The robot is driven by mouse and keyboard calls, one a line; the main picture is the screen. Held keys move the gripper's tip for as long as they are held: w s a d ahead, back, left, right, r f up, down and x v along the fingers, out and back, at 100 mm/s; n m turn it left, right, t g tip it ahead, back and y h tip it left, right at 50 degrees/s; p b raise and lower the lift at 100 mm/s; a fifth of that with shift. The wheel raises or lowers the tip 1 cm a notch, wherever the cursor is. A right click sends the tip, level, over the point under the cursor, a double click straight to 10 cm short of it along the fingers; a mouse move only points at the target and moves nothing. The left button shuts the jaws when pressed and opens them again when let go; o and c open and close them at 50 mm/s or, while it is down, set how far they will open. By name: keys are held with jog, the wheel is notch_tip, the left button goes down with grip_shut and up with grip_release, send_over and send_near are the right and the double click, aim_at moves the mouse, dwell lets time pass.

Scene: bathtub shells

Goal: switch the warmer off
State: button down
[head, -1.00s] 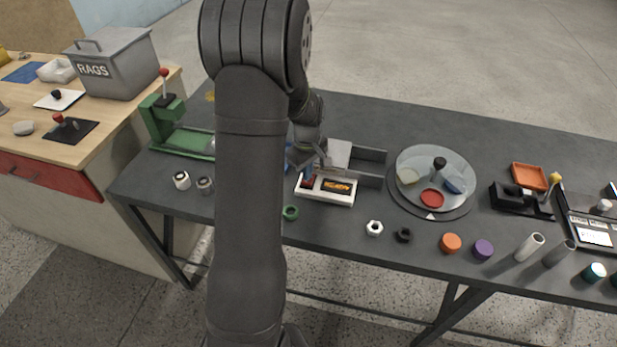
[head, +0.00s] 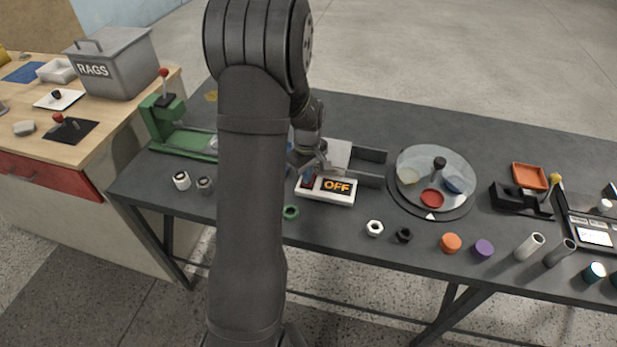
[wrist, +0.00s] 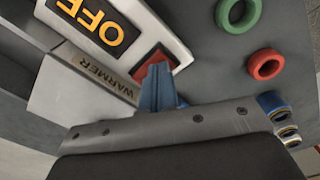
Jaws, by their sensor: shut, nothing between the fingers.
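The warmer (head: 338,199) is a white box on the dark table, with a black display (head: 337,186) that reads OFF in orange letters. In the wrist view the display (wrist: 97,22) also reads OFF, and the box side carries the label WARMER (wrist: 100,75). A red rocker switch (wrist: 153,60) in a dark frame sits beside the display. My gripper (wrist: 157,72) is shut and empty, its blue fingertips at the red switch and partly covering it. I cannot tell whether they still touch it. In the head view my gripper (head: 309,172) is over the warmer's left end.
A green ring (wrist: 240,14) and a red ring (wrist: 266,64) lie close by. A grey tray (head: 370,154) stands behind the warmer, and a round turntable (head: 405,200) is to its right. Nuts and caps line the front. A green press (head: 185,140) stands left.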

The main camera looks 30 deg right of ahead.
jog(key=shift+r, duration=3.45)
notch_tip(320, 180, down, 7)
jog(key=shift+r, duration=0.15)
notch_tip(320, 180, up, 12)
jog(key=w+d+n, duration=0.1)
jog(key=n, duration=0.2)
jog(key=shift+w+d+r+g+y, duration=0.25)
jog(key=shift+w+d+g+y, duration=0.05)
jog(key=shift+w, duration=0.05)
